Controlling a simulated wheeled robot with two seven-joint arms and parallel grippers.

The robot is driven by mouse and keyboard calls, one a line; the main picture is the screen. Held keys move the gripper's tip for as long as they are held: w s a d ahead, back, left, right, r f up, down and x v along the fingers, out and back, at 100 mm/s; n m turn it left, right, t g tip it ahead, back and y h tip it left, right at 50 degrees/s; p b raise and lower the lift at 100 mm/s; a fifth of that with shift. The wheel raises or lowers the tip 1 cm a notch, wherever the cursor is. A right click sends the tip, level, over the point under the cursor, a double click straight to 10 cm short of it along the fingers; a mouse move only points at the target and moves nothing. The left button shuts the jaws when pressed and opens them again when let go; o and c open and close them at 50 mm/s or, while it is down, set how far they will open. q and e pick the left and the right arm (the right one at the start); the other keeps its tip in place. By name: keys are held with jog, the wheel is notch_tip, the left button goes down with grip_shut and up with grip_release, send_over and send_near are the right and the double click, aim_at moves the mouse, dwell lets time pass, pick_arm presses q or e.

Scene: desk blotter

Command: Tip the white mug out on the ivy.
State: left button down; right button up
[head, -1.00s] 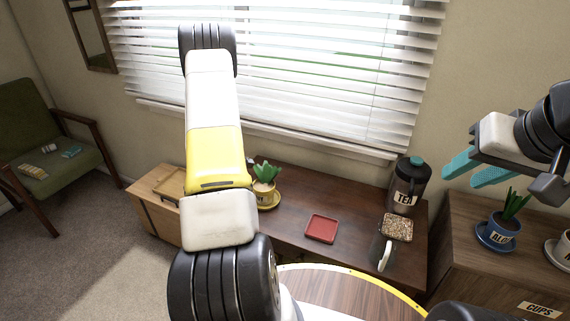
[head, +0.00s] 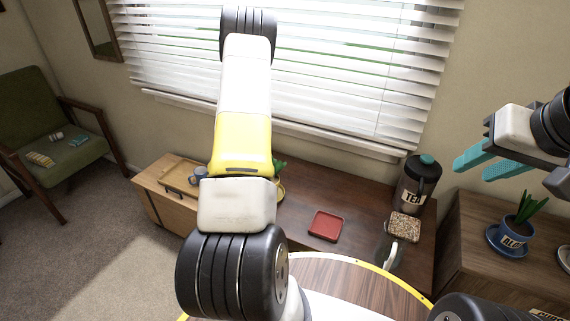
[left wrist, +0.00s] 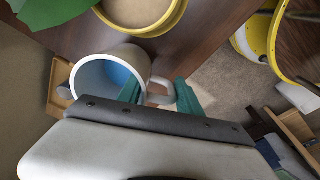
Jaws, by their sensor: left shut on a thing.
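The white mug (left wrist: 134,63), blue inside, shows in the left wrist view. My left gripper (left wrist: 160,90) is shut on its handle, with teal fingers beside the mug wall; whether the blue is liquid cannot be told. In that view, a yellow pot and saucer (left wrist: 178,20) with green leaves (left wrist: 50,12) lie just beyond the mug. In the head view only a few leaves (head: 280,167) and a bit of the yellow saucer show behind my left arm, which also hides my left gripper and the mug. No ivy label is readable. My right gripper (head: 480,167) is open and empty at the right.
A red tray (head: 326,226) lies on the dark cabinet. A black TEA canister (head: 418,181) and a square box of speckled contents (head: 405,227) stand right of it. A wooden tray with a blue-grey mug (head: 198,176) is at left. An aloe pot (head: 513,235) stands far right.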

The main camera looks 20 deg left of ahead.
pick_arm(q)
jog(key=shift+w+d+r, duration=0.15)
jog(key=shift+d, duration=0.05)
jog(key=d+r+g+y, duration=0.1)
jog(key=d+r+y, duration=0.2)
jog(key=r+y, duration=0.3)
jog(key=shift+w+d+r+g+y, duration=0.15)
jog(key=shift+w+d+g+y, duration=0.05)
jog(key=shift+w+g+y, duration=0.2)
jog(key=shift+d+y, duration=0.1)
jog(key=shift+y, duration=0.2)
jog(key=shift+r+g+y, duration=0.35)
jog(key=shift+r+y, duration=0.05)
jog(key=shift+y, duration=0.5)
jog(key=shift+r+g+y, duration=0.35)
jog(key=shift+y, duration=0.55)
dwell(0.9)
jog(key=shift+w+d+r+g+y+b, duration=0.1)
jog(key=shift+d+r+g+y+b, duration=0.2)
jog(key=shift+y, duration=0.4)
jog(key=shift+w+d+r+g+y, duration=0.1)
jog(key=shift+r+y, duration=0.25)
jog(key=shift+y, duration=0.35)
dwell(2.4)
